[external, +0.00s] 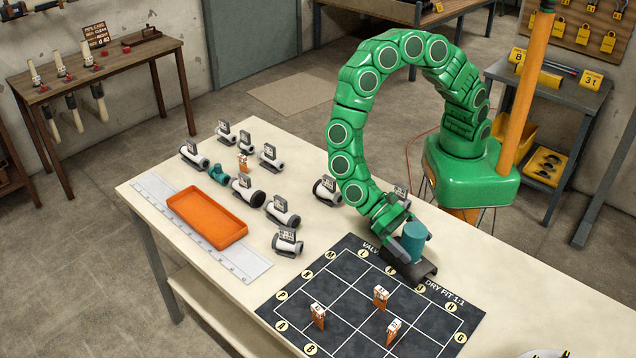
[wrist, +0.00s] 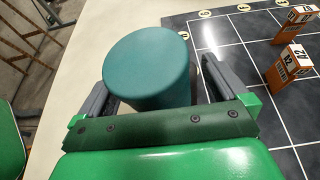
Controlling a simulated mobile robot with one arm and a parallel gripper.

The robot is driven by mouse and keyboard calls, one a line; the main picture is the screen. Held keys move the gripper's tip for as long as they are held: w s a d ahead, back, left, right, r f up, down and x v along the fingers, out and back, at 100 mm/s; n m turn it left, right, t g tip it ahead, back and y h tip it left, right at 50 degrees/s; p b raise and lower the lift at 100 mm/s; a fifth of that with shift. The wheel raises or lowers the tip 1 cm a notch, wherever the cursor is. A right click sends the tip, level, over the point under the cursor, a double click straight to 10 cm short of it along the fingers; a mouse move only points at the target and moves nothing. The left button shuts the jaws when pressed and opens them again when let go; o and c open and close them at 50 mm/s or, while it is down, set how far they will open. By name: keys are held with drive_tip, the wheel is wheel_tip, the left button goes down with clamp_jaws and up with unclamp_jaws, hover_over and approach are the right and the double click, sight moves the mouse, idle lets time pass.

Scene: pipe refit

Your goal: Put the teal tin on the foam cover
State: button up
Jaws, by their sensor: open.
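The teal tin (external: 414,240) stands upright at the back right edge of the dark grid mat, on or just above a dark grey slab (external: 424,274) that looks like the foam cover. My gripper (external: 407,243) is open and low over the slab, with its fingers on either side of the tin. In the wrist view the round top of the tin (wrist: 147,65) fills the space between the two grey fingers (wrist: 155,88). Small gaps seem to show beside it. The slab is mostly hidden there, and contact under the tin cannot be seen.
The grid mat (external: 345,290) holds several orange-and-white markers (external: 318,316). An orange tray (external: 207,216) and several pipe fittings (external: 283,211) with tags lie to the left. A small teal fitting (external: 219,174) is among them.

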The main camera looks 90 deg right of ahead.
drive_tip(key=shift+r, duration=0.1)
drive_tip(key=shift+w+d+r, duration=0.1)
drive_tip(key=shift+w+d, duration=0.05)
drive_tip(key=shift+w, duration=0.05)
drive_tip(key=v, duration=1.1)
drive_tip(key=shift+d, duration=0.2)
drive_tip(key=shift+w+r, duration=0.15)
drive_tip(key=shift+r, duration=0.05)
drive_tip(key=s+d+r+n+t+h, duration=0.25)
drive_tip(key=s+d+r, duration=0.2)
drive_tip(key=d, duration=0.35)
drive_tip(key=s+d+r+n+t+h, duration=0.1)
drive_tip(key=s+d+r+n+h, duration=0.15)
drive_tip(key=d+r, duration=0.5)
drive_tip(key=s+d+r+n+t+h, duration=0.1)
drive_tip(key=s+d, duration=0.5)
drive_tip(key=d, duration=0.6)
drive_tip(key=s+d+r+n+t+h, duration=0.2)
drive_tip(key=s+d, duration=0.5)
drive_tip(key=d, duration=0.5)
drive_tip(key=shift+s+n+t+h, duration=0.2)
drive_tip(key=shift+n+t+h, duration=0.3)
drive_tip(key=shift+t+h, duration=0.25)
